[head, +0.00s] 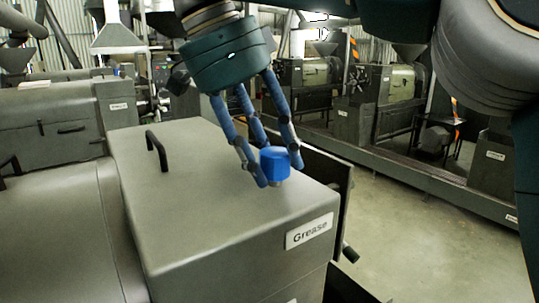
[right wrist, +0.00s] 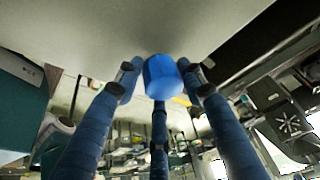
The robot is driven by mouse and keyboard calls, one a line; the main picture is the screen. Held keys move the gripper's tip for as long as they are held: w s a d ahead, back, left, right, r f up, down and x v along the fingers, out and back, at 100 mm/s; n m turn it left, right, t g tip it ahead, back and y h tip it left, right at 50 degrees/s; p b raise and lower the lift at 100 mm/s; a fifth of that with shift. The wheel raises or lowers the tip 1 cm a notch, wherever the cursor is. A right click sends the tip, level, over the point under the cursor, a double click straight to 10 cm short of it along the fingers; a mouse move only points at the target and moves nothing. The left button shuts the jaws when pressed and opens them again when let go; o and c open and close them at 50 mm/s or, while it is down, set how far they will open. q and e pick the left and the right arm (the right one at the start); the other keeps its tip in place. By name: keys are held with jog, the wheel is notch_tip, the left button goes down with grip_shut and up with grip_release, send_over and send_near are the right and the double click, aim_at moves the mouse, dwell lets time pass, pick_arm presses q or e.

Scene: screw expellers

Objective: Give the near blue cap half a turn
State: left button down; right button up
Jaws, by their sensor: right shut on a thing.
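The near blue cap (head: 275,163) stands upright on a short metal fitting near the front right of the top of the grey machine housing (head: 195,205). My right gripper (head: 268,170) comes down from above with its three blue fingers around the cap, shut on it. In the right wrist view the cap (right wrist: 162,78) sits between the fingertips of my right gripper (right wrist: 161,84). My left gripper is not in view.
A black handle (head: 156,151) stands up from the housing top at the left. A label reading "Grease" (head: 310,232) is on the front face. A row of machines (head: 390,100) stands behind, with bare floor (head: 420,230) at the right.

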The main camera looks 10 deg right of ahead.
jog(key=shift+w+d+r+m, duration=0.15)
jog(key=shift+d+r+m, duration=0.15)
jog(key=shift+m, duration=0.4)
jog(key=shift+g, duration=0.3)
jog(key=o, duration=1)
jog(key=shift+o, duration=0.2)
jog(key=shift+d+f, duration=0.2)
jog(key=shift+a, duration=0.2)
jog(key=shift+f, duration=0.1)
